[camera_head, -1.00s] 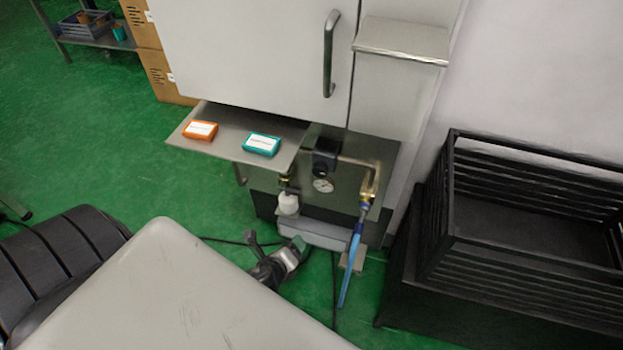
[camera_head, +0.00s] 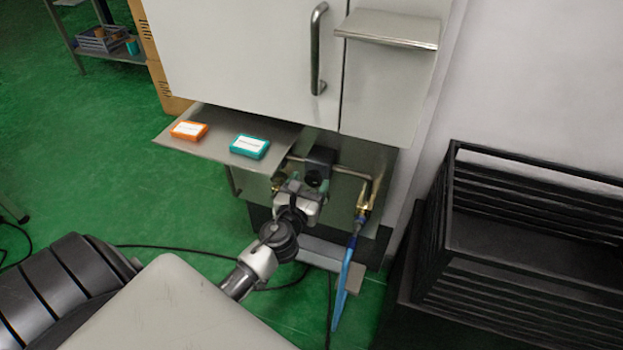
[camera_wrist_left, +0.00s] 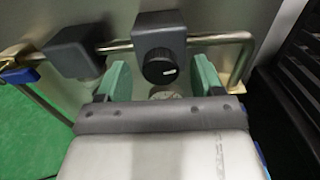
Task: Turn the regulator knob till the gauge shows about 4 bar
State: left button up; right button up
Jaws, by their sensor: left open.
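The regulator is a dark block on a metal pipe under the cabinet. Its round black knob (camera_head: 316,178) faces outward, with a white mark, clearer in the wrist view (camera_wrist_left: 160,67). My left gripper (camera_head: 303,187) is in front of the regulator. In the wrist view its two green fingers (camera_wrist_left: 162,78) are open, one on each side of the knob, with gaps and no visible contact. The gauge (camera_wrist_left: 163,95) shows only as a sliver above the gripper body; its reading is hidden. My arm covers it in the head view. My right gripper is not in view.
A shelf (camera_head: 207,155) with an orange box (camera_head: 189,131) and a teal box (camera_head: 249,147) juts out above left. A blue hose (camera_head: 346,282) hangs from a brass fitting (camera_head: 364,200) at right. A black slatted crate (camera_head: 530,250) stands farther right.

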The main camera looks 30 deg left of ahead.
pick_arm(q)
jog(key=shift+x, duration=0.95)
jog(key=shift+c, duration=0.3)
jog(key=c, duration=0.9)
jog(key=shift+o, duration=0.2)
jog(key=shift+n, duration=0.4)
